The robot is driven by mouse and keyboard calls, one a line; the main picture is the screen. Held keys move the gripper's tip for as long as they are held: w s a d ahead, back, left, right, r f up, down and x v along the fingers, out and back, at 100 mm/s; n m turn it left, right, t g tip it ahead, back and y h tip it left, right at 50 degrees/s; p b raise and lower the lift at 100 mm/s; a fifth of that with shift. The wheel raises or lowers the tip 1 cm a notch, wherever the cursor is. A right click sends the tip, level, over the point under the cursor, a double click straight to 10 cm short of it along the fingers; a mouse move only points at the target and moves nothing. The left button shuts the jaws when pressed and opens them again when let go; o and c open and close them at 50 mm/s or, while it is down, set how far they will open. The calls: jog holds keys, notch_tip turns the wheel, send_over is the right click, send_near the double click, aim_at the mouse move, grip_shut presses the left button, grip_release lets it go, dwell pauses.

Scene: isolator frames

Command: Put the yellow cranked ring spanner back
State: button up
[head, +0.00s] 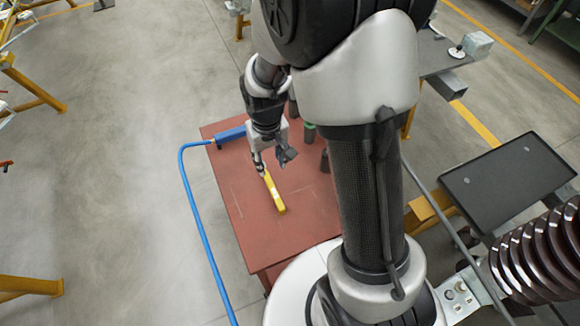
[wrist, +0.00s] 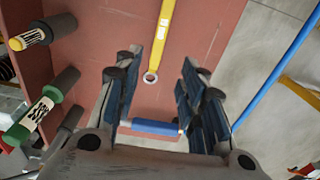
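The yellow cranked ring spanner (head: 274,196) lies on the red tabletop in the head view, with a pale label on its shaft. In the head view its far end is hidden behind my gripper. The wrist view shows the spanner (wrist: 166,32) running from the top edge down to a small ring end between my fingers. My gripper (head: 273,162) is over that end of the spanner. In the wrist view my gripper (wrist: 160,75) is open, with a wide gap and nothing held between the fingers. The spanner's other end is outside the wrist view.
The red table (head: 232,176) also carries a blue-handled item (head: 230,135) and several dark or green cylindrical pieces (wrist: 43,110). A blue hose (head: 193,222) runs along the table's left side. A black tray (head: 510,180) is at the right. Bare floor lies left.

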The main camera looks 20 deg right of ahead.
jog(key=s+r+t, duration=0.1)
jog(key=s+r, duration=0.2)
jog(key=r, duration=0.5)
jog(key=s+r+t, duration=0.1)
jog(key=s+r, duration=0.3)
jog(key=r, duration=0.3)
jog(key=s+r+t, duration=0.2)
jog(key=s+r, duration=0.5)
jog(key=s, duration=0.4)
jog(key=shift+s+r, duration=0.15)
jog(key=shift+s, duration=0.15)
